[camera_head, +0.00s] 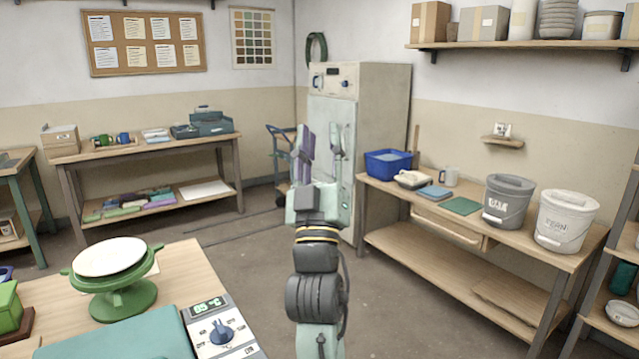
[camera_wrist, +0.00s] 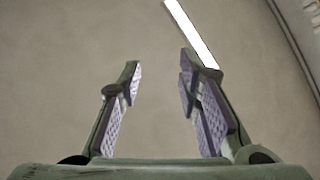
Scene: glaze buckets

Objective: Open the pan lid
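My gripper (camera_head: 320,142) is raised upright in the middle of the head view, in front of the grey cabinet. Its two purple-padded fingers stand apart and nothing is between them; the wrist view (camera_wrist: 160,80) shows the same. A flat teal slab (camera_head: 120,335) lies at the bottom left on the near table, beside a control box (camera_head: 220,328) with a knob and a display. The slab may be the pan lid, but the picture edge cuts it and I cannot tell. No pan body is visible. My gripper is well above and apart from it.
A green turntable with a pale disc (camera_head: 110,257) stands behind the slab on the near table (camera_head: 190,270). A right-hand bench holds a blue bin (camera_head: 387,164), a grey bucket (camera_head: 507,205) and a white bucket (camera_head: 565,222). The floor between the benches is clear.

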